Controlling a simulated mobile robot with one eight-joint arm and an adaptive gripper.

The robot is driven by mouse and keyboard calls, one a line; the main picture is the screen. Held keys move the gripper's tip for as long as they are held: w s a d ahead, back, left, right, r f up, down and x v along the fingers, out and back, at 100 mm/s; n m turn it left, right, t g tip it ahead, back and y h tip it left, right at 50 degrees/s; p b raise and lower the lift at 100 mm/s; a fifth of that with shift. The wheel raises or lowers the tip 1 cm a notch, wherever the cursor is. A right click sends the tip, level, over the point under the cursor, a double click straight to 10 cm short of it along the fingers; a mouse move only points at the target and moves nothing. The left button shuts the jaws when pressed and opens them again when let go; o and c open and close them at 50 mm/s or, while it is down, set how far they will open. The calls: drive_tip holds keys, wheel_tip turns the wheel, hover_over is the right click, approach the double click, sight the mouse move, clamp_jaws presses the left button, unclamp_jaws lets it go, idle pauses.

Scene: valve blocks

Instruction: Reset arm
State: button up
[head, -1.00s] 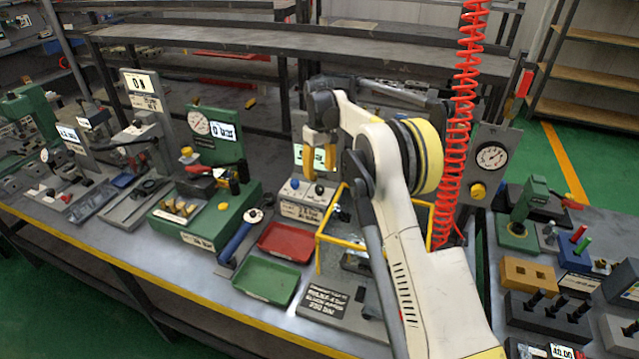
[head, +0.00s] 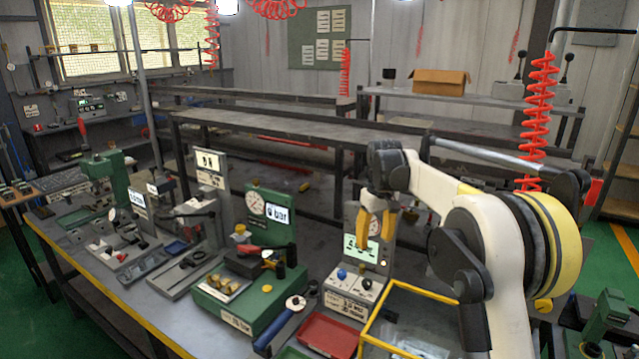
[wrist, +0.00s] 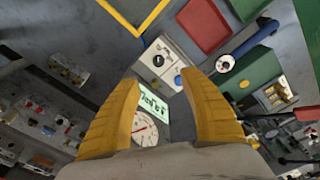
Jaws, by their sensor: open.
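My gripper (head: 376,222) has yellow fingers and hangs from my raised white arm at the right of the head view. It is in front of a grey panel with a dial and a lit green display (head: 362,250). In the wrist view the two yellow fingers of my gripper (wrist: 163,105) are spread wide apart with nothing between them. Beyond them, apart from the fingers, lie the display, the white dial (wrist: 145,129) and a small box with knobs (wrist: 160,62). The fingertips touch nothing that I can see.
A green valve block (head: 240,305) with a gauge stands left of my gripper. A red tray (head: 330,335) and a yellow frame (head: 408,288) are at the front of the bench. A red coiled hose (head: 537,120) hangs at the right.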

drive_tip(key=s+r+m+t+b, duration=0.15)
drive_tip(key=s+r, duration=0.25)
drive_tip(key=s, duration=0.6)
drive_tip(key=s+r+m+t, duration=0.15)
drive_tip(key=s+r, duration=0.35)
drive_tip(key=s, duration=0.5)
drive_tip(key=s+f+t, duration=0.1)
drive_tip(key=s+f, duration=0.2)
drive_tip(key=s, duration=0.3)
drive_tip(key=s+f+t+b, duration=0.1)
drive_tip(key=s+f, duration=0.2)
drive_tip(key=s, duration=0.4)
drive_tip(key=s+f+m+t, duration=0.1)
drive_tip(key=s+f, duration=0.3)
drive_tip(key=s, duration=0.2)
drive_tip(key=shift+s, duration=0.15)
idle(0.4)
